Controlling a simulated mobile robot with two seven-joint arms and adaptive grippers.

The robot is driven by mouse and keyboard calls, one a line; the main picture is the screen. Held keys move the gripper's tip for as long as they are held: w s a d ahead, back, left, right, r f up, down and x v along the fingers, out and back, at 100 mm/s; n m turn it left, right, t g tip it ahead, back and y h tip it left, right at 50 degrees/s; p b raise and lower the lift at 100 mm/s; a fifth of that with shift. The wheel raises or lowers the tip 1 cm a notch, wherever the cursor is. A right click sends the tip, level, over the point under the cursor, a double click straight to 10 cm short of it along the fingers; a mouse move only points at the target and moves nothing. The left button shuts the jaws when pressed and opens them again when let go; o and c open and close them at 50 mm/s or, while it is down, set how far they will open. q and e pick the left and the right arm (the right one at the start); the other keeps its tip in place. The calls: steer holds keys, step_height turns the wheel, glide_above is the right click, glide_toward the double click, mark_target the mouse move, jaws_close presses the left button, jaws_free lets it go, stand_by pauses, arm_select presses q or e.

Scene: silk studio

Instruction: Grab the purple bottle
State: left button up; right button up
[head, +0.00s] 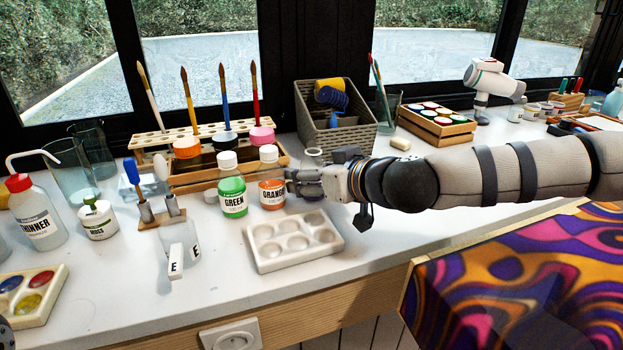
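I see no bottle that is clearly purple. My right gripper (294,181) reaches in from the right over the table, just right of the orange bottle (271,192). Its fingers are small and seen from the side, so I cannot tell whether they are open, shut or holding something. A pale round top (314,156) shows just behind the gripper, and what is below it is hidden. The green bottle (232,195), with a white cap, stands left of the orange one.
A white palette (293,257) lies in front of the gripper. A wooden brush rack (150,140) and a grey basket (357,138) stand behind. Bare tabletop (395,240) shows right of the palette.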

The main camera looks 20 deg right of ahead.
mark_target(317, 153)
steer(key=shift+w, duration=0.1)
steer(key=c, duration=1.3)
steer(key=shift+r, duration=0.1)
steer(key=shift+r, duration=0.4)
step_height(317, 153, up, 3)
steer(key=shift+r+p, duration=0.15)
steer(key=shift+p, duration=0.55)
arm_select(q)
steer(key=w+r+t+p, duration=0.2)
steer(key=w+r+p, duration=0.1)
steer(key=w+r, duration=0.3)
steer(key=shift+w+t+p, duration=0.2)
steer(key=shift+t+p, duration=0.1)
steer(key=shift+p, duration=0.05)
arm_select(e)
steer(key=shift+s+a+r, duration=0.55)
steer(key=shift+s+r, duration=0.9)
steer(key=shift+s, duration=0.8)
steer(key=shift+s+a+r, duration=0.5)
steer(key=shift+s+r, duration=1)
steer(key=shift+s, duration=0.8)
steer(key=shift+s+a+r, duration=0.55)
steer(key=shift+s+r, duration=0.9)
steer(key=shift+s, duration=0.8)
